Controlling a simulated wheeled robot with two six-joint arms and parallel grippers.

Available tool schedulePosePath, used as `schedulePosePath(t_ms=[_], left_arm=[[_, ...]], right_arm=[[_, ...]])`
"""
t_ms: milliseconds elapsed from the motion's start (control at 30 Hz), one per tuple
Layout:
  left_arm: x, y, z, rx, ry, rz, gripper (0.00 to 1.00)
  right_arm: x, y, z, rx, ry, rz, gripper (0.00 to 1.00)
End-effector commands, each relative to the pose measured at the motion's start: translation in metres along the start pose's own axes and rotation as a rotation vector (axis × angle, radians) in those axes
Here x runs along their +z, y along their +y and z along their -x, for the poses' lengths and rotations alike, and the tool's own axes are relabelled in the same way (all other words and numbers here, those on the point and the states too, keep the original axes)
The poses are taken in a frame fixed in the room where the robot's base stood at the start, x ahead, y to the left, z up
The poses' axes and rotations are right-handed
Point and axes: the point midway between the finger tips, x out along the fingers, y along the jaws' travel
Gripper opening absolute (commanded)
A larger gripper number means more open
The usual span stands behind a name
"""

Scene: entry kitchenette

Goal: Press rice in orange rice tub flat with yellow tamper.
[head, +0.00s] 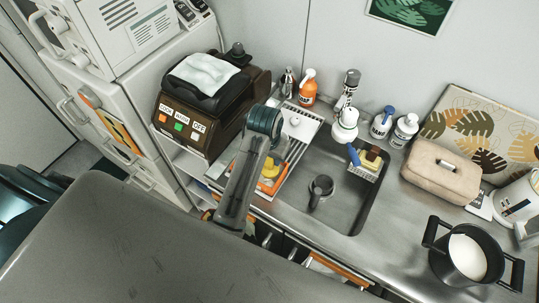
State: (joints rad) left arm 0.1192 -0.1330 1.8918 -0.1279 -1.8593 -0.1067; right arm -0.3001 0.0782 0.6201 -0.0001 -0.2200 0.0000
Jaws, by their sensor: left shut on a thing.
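My left arm reaches over the counter left of the sink, and its link covers much of the spot below. My left gripper (264,161) is mostly hidden behind that link. It is shut on what appears to be the yellow tamper (270,170), of which only a small yellow part shows. The orange rice tub (273,187) sits just below, on the rack beside the sink, partly covered by my arm. The tamper is at or over the tub; I cannot tell whether it touches rice. The rice is hidden. My right gripper is out of view.
The sink (338,187) lies right of the tub. A brown machine (198,112) stands at the left. Bottles (307,88) line the back wall. A beige case (441,176) and a black pot (466,257) with white contents are at the right. Counter between sink and pot is clear.

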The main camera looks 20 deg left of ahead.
Motion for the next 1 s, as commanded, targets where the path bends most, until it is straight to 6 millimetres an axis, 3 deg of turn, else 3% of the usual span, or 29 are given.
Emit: schedulePosePath(t_ms=[1000], left_arm=[[0.007, 0.0, -0.045, 0.0, 0.0, 0.0, 0.0]], right_arm=[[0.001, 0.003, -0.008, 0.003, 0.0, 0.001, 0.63]])
